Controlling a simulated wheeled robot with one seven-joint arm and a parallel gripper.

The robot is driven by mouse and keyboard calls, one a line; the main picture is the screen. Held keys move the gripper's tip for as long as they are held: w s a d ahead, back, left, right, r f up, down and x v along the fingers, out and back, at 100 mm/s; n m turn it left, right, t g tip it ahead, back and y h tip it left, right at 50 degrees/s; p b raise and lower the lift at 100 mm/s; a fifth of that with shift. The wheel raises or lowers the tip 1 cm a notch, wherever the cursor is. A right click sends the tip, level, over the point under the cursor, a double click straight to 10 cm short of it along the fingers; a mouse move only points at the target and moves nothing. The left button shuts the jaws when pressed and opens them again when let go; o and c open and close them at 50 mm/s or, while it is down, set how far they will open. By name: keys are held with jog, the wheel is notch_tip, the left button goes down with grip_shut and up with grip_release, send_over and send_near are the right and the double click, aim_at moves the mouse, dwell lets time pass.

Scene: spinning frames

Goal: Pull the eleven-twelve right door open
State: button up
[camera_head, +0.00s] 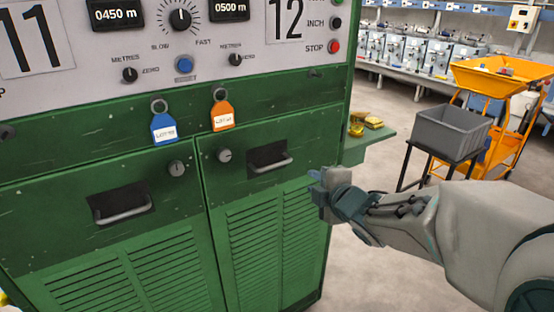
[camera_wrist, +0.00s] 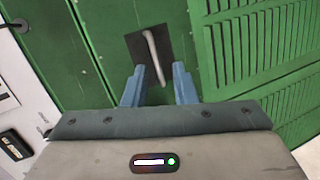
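The green machine carries the numbers 11 and 12 on its panel. Its right door (camera_head: 270,220) is closed, with a louvred lower part, a round lock (camera_head: 224,156) and a grey bar handle (camera_head: 272,165) in a dark recess. My gripper (camera_head: 318,185) is in front of the door's right part, to the right of and a little below the handle in the head view. In the wrist view my two blue fingers (camera_wrist: 159,88) are apart and empty, and the handle (camera_wrist: 153,55) shows ahead, between and beyond their tips. The fingers seem clear of the handle.
The left door (camera_head: 110,235) with its own handle (camera_head: 122,212) is closed beside it. A blue tag (camera_head: 163,128) and an orange tag (camera_head: 222,116) hang above the doors. A green side shelf (camera_head: 372,145) holds yellow items. A grey bin (camera_head: 448,128) stands behind my arm; open floor lies between.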

aim_at(273, 167)
jog(key=w+a+f+n+y, duration=0.1)
jog(key=w+a, duration=0.2)
jog(key=w+a+f+n+y, duration=0.1)
jog(key=w+a, duration=0.3)
jog(key=w+a+n+p, duration=0.1)
jog(key=w+a, duration=0.2)
jog(key=w, duration=0.1)
jog(key=shift+a+f+y, duration=0.4)
